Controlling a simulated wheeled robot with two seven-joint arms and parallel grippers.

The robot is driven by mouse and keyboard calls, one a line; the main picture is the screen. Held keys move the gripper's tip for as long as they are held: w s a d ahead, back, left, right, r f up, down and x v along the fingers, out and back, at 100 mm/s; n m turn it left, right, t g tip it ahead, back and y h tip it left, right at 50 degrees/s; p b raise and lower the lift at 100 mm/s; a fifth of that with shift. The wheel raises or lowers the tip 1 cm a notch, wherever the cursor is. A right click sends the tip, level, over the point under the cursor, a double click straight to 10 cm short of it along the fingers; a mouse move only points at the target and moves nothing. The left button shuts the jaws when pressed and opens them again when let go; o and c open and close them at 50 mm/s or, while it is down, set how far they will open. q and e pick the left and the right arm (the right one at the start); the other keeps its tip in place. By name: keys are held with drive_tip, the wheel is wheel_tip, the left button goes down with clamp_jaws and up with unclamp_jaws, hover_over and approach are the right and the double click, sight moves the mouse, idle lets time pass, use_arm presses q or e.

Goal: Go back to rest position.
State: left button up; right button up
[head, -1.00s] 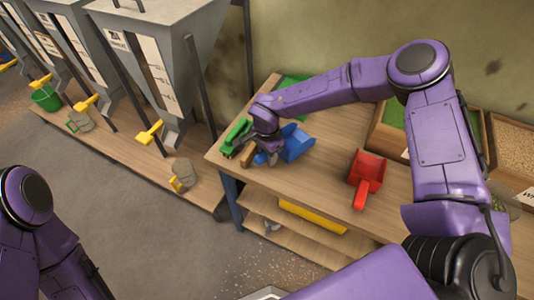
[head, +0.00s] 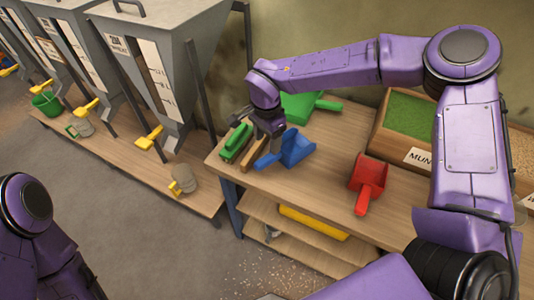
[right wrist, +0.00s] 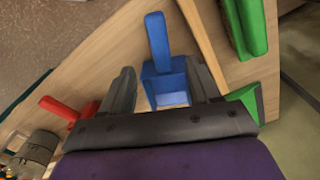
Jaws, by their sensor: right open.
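My right gripper (head: 268,138) is open above the wooden table, over the left part near the blue scoop (head: 296,148). In the right wrist view the two fingers of my right gripper (right wrist: 165,85) are spread, with the blue scoop (right wrist: 168,80) showing between and beyond them. I cannot tell whether they touch it. The purple right arm reaches across the table from the right. My left arm shows at the lower left of the head view, but its gripper is out of view.
The table (head: 325,180) also holds a red scoop (head: 367,180), a green scoop (head: 305,106), a green-topped brush (head: 236,142) and a labelled bin (head: 412,118). Grey hoppers (head: 170,60) stand to the left. Floor between is clear.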

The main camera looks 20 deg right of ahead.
wheel_tip(320, 180, up, 2)
drive_tip(key=shift+r, duration=0.1)
idle(0.4)
